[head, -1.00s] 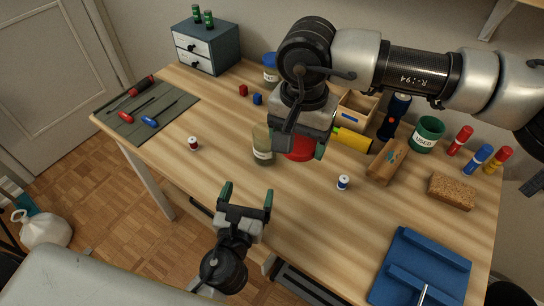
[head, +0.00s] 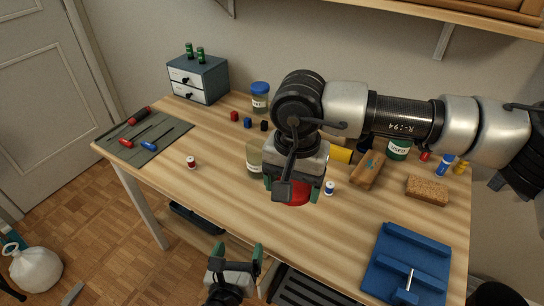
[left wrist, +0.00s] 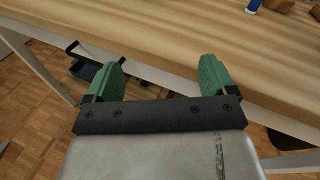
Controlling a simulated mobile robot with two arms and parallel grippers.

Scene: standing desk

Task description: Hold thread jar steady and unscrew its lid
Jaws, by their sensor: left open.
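The thread jar (head: 254,160) stands upright on the desk in the head view, a greenish glass jar with a pale label. My right gripper hides part of its right side, and no lid shows on it. My right gripper (head: 294,188) is in front and right of the jar, with a red lid (head: 297,193) between its fingers, apart from the jar. My left gripper (head: 236,256) is open and empty, low in front of the desk's near edge. In the left wrist view its two green fingers (left wrist: 160,78) are wide apart with nothing between them.
A red spool (head: 191,162) and a blue-and-white spool (head: 330,188) stand on the desk. A blue-lidded jar (head: 260,98) is behind. The front middle is clear.

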